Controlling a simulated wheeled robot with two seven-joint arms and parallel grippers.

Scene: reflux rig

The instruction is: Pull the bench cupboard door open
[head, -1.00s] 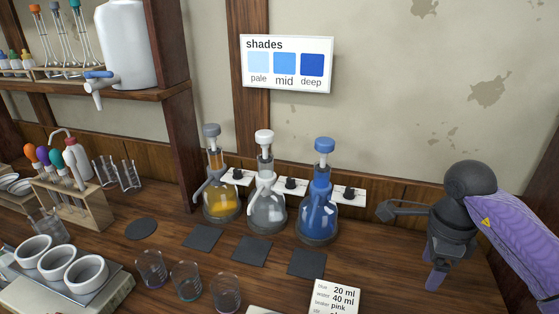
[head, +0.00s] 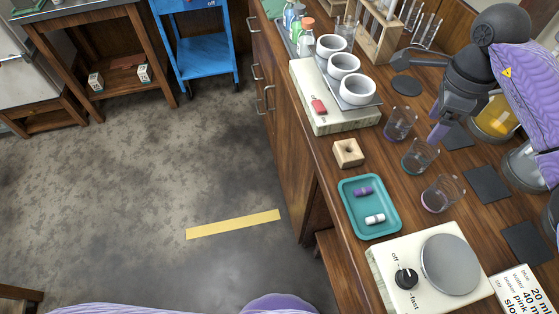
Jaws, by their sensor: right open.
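The wooden bench (head: 330,170) runs down the right side of the head view. Its front, with the cupboard door (head: 291,165), faces the floor on the left and is seen steeply from above. The door looks shut. Several metal handles show along the upper bench front, one of them a bar handle (head: 268,97); I cannot tell for sure which belongs to the door. My right gripper (head: 418,97) is open and empty above the bench top, right of the handles and apart from them. My left gripper is not in view.
White crucibles (head: 344,63) on a pale hotplate, glass beakers (head: 400,124), a teal tray (head: 346,205) and a white stirrer (head: 385,265) crowd the bench top. A blue cart (head: 205,55) stands farther back. The floor (head: 150,190) before the bench is clear, with a yellow strip.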

